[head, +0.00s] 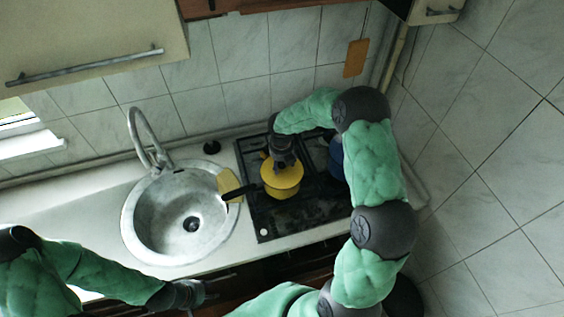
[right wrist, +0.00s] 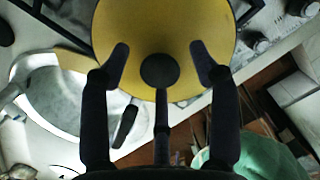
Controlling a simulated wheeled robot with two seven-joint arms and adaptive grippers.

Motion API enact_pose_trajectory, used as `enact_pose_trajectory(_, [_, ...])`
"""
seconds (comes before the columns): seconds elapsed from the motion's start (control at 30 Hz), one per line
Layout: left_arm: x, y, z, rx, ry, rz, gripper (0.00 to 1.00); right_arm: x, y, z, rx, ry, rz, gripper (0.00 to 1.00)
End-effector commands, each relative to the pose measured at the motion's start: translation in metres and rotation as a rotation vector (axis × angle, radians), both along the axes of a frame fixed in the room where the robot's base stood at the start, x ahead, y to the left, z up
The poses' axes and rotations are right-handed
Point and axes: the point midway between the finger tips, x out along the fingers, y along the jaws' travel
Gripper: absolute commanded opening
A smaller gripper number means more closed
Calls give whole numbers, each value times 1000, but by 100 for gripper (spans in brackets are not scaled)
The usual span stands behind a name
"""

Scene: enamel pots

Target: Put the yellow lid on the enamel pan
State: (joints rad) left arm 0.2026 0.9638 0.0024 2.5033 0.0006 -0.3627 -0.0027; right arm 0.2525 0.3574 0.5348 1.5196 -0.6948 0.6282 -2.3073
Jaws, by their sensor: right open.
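The yellow lid (right wrist: 160,25) with its round black knob (right wrist: 160,70) fills the top of the right wrist view. In the head view the lid (head: 281,174) appears to rest on the yellow enamel pan (head: 281,191), whose dark handle (head: 240,192) points left; any small gap is hard to see. My right gripper (head: 284,164) is right above the lid. In the right wrist view its fingers (right wrist: 159,58) are spread on either side of the knob, apart from it. My left gripper (head: 192,293) is low at the counter's front; its fingers are too unclear to tell.
The pan is on the black hob (head: 300,214). A dark blue pot (head: 336,158) is partly hidden behind my right arm. A round steel sink (head: 150,235) with a tap (head: 140,135) lies left, with a yellowish board (head: 228,181) at its right rim. The counter's left is clear.

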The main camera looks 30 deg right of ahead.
Motion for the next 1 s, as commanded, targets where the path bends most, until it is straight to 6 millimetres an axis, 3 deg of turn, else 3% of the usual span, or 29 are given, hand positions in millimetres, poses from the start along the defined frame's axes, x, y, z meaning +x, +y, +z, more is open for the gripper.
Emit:
enact_pose_trajectory(0.17, [0,0,0,0,0,0,40,0,1,19,-1,-5,-1,62])
enact_pose_trajectory(0.6, [0,0,0,0,0,0,40,-9,8,99,-1,-5,0,62])
enact_pose_trajectory(0.8, [0,0,0,0,0,0,40,-11,9,116,-1,-3,0,62])
enact_pose_trajectory(1.0, [0,0,0,0,0,0,40,-12,9,119,-1,-2,0,62])
